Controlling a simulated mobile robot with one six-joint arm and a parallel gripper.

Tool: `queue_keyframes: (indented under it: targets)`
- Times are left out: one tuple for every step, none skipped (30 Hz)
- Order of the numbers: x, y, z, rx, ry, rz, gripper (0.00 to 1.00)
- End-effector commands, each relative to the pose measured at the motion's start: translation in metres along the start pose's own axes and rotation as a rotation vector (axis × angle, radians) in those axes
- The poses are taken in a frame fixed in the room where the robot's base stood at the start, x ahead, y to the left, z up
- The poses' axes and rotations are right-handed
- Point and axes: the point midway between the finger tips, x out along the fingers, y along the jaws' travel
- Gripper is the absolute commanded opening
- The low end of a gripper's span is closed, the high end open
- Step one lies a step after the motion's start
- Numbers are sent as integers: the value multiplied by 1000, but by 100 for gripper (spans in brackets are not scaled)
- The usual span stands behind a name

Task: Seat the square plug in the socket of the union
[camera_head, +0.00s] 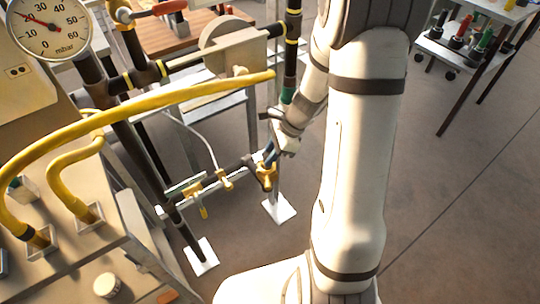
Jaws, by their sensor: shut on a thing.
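My gripper (270,157) is at the end of my white arm, in the middle of the view, with its dark blue fingers pointing down and to the left. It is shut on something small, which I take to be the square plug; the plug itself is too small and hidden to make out. A yellow brass fitting (266,177), seemingly the union, is right at the fingertips on the dark low pipe. Its socket cannot be seen. I cannot tell whether plug and union touch.
A thick yellow hose (150,105) arches across the left. A pressure gauge (46,28) is at the top left. Upright dark pipes stand on white foot plates (202,257).

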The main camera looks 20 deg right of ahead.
Motion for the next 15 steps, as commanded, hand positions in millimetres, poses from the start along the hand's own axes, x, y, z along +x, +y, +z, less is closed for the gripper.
queue_keyframes:
  targets:
    - [2,0,-1,0,0,0,0]
    - [1,0,-1,0,0,-1,0]
    - [1,0,-1,0,0,-1,0]
    - [0,0,-1,0,0,-1,0]
    - [0,0,-1,0,0,-1,0]
    - [0,0,-1,0,0,-1,0]
    - [1,0,-1,0,0,-1,0]
    - [1,0,-1,0,0,-1,0]
    - [3,0,-2,0,0,-1,0]
    - [4,0,-3,0,0,-1,0]
    - [4,0,-3,0,0,-1,21]
    - [3,0,-2,0,1,-1,24]
    - [3,0,-2,0,1,-1,26]
    - [3,0,-2,0,0,-1,29]
    - [3,0,-3,1,0,-1,32]
